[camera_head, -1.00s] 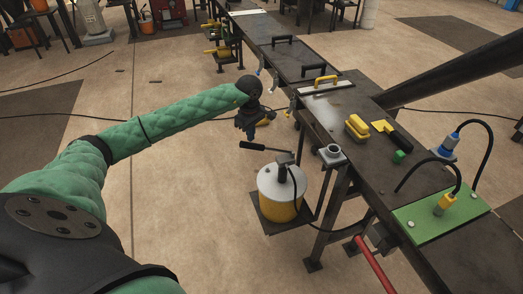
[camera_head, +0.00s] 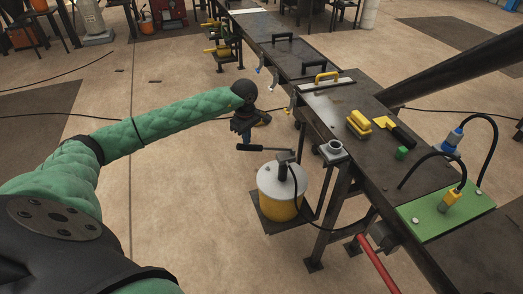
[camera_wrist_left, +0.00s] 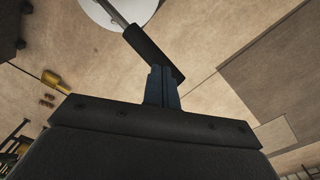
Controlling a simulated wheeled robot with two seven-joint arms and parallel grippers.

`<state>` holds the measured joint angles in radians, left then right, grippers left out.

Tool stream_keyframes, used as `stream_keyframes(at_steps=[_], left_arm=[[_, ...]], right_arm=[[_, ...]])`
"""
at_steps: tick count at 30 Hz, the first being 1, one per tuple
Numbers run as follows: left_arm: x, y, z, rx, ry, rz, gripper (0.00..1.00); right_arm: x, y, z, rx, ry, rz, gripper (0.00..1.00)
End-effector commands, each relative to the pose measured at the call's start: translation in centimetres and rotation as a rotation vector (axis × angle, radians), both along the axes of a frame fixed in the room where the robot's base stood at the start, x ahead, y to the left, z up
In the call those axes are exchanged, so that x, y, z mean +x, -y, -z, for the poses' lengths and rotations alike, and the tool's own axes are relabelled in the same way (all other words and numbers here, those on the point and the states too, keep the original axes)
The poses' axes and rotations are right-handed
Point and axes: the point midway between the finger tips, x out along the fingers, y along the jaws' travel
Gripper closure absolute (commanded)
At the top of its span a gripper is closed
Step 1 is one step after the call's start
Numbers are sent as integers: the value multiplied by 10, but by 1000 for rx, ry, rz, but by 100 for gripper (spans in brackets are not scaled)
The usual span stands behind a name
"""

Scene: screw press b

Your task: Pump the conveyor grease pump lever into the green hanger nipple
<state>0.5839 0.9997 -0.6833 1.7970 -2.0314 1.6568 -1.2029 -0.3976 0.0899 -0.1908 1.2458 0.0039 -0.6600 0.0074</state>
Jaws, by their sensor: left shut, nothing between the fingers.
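The grease pump (camera_head: 282,192) has a yellow body and a white round lid. Its lever (camera_head: 264,148) has a black grip and points left, about level. My left gripper (camera_head: 246,140) is at the free end of the grip, with its fingers pointing down. In the left wrist view the shut fingers (camera_wrist_left: 160,74) hold nothing and lie right beside the black grip (camera_wrist_left: 152,52). I cannot tell whether they touch it. My right gripper is not in view.
The pump stands on a dark shelf (camera_head: 262,219) beside the long dark bench (camera_head: 350,173). A black hose runs from it along the bench. A green plate (camera_head: 425,224) with cables, yellow tools (camera_head: 359,126) and a red bar (camera_head: 374,264) are nearby.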

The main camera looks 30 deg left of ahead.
Motion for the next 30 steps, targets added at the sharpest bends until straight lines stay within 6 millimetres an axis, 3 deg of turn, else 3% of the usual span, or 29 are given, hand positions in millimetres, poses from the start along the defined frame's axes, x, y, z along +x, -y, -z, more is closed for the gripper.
stream_keyframes(at_steps=[15,30], left_arm=[[-14,-12,36,2,-2,0,100],[-16,-13,41,1,-2,0,100]], right_arm=[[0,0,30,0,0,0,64],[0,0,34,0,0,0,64]])
